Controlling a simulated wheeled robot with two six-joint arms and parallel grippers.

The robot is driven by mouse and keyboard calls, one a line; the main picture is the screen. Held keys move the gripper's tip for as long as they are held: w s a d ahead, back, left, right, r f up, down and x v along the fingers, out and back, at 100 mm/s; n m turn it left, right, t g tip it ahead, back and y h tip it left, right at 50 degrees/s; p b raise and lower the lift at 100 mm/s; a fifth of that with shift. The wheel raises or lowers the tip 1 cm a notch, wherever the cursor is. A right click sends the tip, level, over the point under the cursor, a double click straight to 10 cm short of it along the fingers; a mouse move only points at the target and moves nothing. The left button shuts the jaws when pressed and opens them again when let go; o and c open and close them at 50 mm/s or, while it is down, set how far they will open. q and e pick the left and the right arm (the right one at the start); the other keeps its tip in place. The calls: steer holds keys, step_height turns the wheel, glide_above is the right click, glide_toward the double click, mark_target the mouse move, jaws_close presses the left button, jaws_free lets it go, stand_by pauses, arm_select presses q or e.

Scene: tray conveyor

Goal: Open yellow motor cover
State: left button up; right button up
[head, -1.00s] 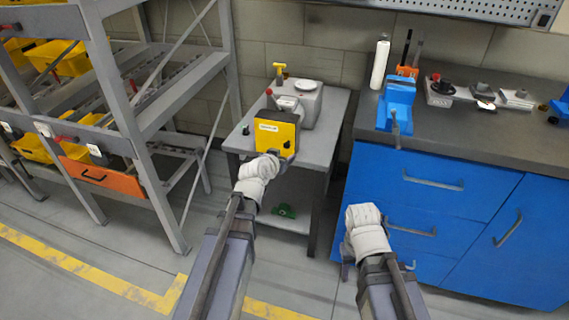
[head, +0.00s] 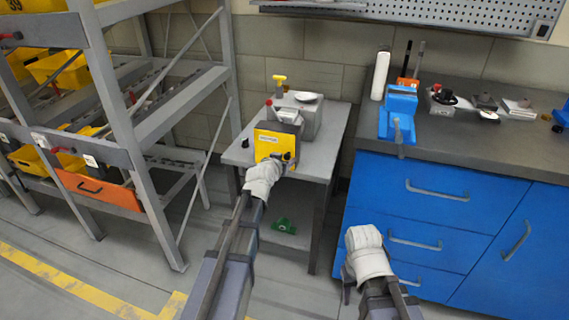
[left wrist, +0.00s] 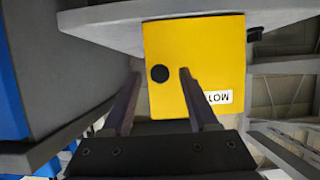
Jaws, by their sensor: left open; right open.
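The yellow motor cover (head: 272,141) is on the front of the grey motor unit (head: 308,112) on the small grey table. It looks tilted, and a grey part shows above its top edge. My left gripper (head: 289,160) is open at the cover's right front side. In the left wrist view the cover (left wrist: 205,60) fills the middle, with a white label and a round black knob (left wrist: 159,73). The knob appears between the open fingertips; whether they touch it, I cannot tell. My right gripper (head: 347,288) is open and empty in front of the blue cabinet.
The small grey table (head: 325,150) has a green object (head: 284,225) on its lower shelf. A blue drawer cabinet (head: 440,215) stands to the right, with a blue vise (head: 398,112) on its worktop. A rack with yellow bins (head: 60,65) stands left. A yellow-lined floor lies in front.

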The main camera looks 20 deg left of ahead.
arm_select(q)
steer(key=shift+w, duration=0.2)
jaws_close()
stand_by(0.4)
stand_by(0.9)
